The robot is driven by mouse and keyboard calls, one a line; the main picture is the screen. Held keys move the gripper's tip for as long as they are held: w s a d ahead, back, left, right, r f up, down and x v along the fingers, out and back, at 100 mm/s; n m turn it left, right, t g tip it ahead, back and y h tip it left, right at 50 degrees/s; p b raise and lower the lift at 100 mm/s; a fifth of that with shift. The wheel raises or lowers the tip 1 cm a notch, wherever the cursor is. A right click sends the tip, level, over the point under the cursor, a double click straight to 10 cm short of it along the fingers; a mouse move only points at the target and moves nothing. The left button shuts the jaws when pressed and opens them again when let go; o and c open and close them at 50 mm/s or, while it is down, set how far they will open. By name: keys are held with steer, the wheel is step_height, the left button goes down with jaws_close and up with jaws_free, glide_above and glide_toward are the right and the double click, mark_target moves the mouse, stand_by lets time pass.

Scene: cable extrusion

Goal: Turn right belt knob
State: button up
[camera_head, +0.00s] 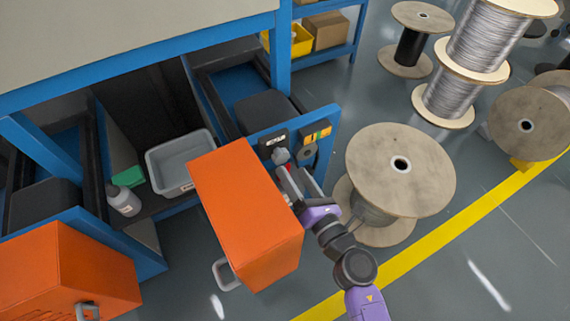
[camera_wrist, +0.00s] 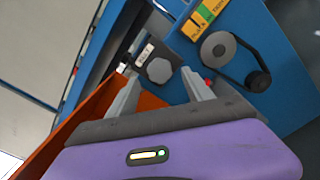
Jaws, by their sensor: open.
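A grey faceted knob (camera_wrist: 159,70) sits on a dark plate with a white label in the wrist view, between and beyond my fingertips. It also shows in the head view (camera_head: 281,156) on the blue frame's right end. My gripper (camera_wrist: 160,79) is open and empty, its two grey fingers pointing at the knob with one to each side. I cannot tell whether they touch it. In the head view my gripper (camera_head: 293,177) is just below the knob, beside the orange box. A round grey disc (camera_wrist: 218,48) and a black wheel joined by a belt are right of the knob.
A large orange box (camera_head: 245,205) stands close on the left of my gripper. A wooden cable spool (camera_head: 400,170) stands close on the right. A grey bin (camera_head: 180,163) and a white bottle (camera_head: 123,201) sit further left. Open floor lies in front, crossed by a yellow line.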

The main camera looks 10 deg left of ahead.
mark_target(284, 158)
steer(key=shift+b+x, duration=0.3)
steer(key=shift+x, duration=2.45)
steer(key=shift+c, duration=0.4)
jaws_close()
steer(key=shift+r, duration=0.1)
steer(key=shift+d+m+p, duration=0.1)
steer(key=shift+m+p, duration=0.65)
steer(key=shift+m, duration=0.35)
steer(key=shift+m+p, duration=0.85)
steer(key=shift+m, duration=0.95)
